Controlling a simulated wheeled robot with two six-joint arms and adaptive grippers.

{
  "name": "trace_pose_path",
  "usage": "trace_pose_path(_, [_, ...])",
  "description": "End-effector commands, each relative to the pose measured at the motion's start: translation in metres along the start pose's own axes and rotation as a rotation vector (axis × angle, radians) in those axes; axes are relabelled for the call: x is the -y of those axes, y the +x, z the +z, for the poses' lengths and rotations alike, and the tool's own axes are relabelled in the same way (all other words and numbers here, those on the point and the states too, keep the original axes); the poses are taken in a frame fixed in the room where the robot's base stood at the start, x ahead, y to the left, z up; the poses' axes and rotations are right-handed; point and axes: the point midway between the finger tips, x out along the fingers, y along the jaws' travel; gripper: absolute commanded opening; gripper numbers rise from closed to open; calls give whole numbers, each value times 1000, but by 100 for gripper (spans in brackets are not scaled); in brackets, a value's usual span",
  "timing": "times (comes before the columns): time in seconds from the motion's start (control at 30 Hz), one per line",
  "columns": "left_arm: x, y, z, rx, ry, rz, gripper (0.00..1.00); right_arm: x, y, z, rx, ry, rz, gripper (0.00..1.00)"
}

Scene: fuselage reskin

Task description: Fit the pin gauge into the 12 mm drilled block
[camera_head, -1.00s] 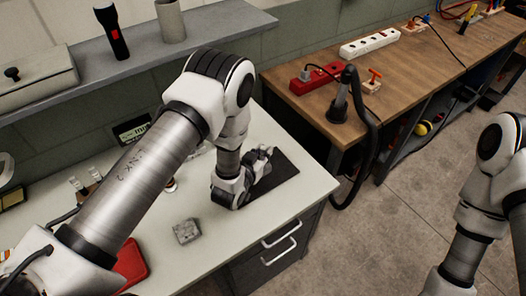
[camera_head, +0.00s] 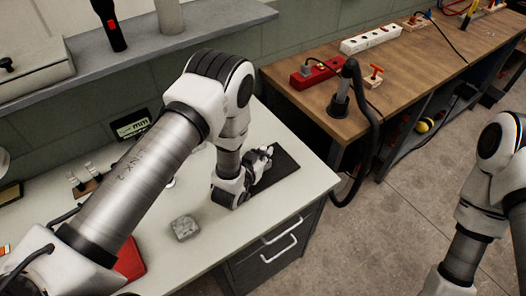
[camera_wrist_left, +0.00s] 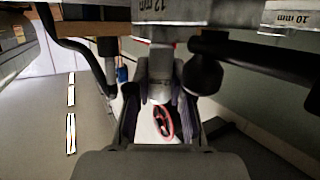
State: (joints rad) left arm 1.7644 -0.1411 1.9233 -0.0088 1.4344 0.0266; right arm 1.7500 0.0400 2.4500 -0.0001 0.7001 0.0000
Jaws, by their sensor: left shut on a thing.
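My left gripper (camera_head: 262,160) is over the black mat (camera_head: 284,172) on the pale cabinet top. The left wrist view shows its dark fingers (camera_wrist_left: 159,95) shut on a pale grey cylindrical piece (camera_wrist_left: 160,70), which looks like the pin gauge. A block marked 12 mm (camera_wrist_left: 170,10) is at the top of that view, just beyond the piece's upper end. I cannot tell whether the piece touches the block or enters its hole. A block marked 10 mm (camera_wrist_left: 292,17) is to its right. My right gripper is outside the views; only my right arm shows.
A rough grey block (camera_head: 185,228) and a red item (camera_head: 129,260) lie on the cabinet top (camera_head: 217,238). A small display marked mm (camera_head: 132,124) is behind my left arm. A shelf (camera_head: 150,50) runs along the wall. A wooden bench (camera_head: 400,75) stands at the right.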

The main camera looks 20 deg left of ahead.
Motion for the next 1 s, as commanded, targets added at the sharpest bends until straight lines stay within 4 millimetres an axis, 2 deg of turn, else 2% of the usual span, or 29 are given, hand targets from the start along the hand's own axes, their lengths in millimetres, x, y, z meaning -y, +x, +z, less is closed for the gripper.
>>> trace_pose_path(0.03, [0, 0, 0, 0, 0, 0, 32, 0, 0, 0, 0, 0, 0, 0])
trace_pose_path(0.1, [0, 0, 0, 0, 0, 0, 50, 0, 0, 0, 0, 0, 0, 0])
trace_pose_path(0.47, [0, -5, 1, 2, 0, 0, 50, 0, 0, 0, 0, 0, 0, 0])
trace_pose_path(0.57, [0, -19, 1, 4, 0, 0, 50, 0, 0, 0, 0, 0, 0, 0])
trace_pose_path(0.9, [0, -101, 1, 5, 0, 0, 50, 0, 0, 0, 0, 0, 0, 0])
trace_pose_path(1.0, [0, -115, 1, 3, 0, 0, 50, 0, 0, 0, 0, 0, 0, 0])
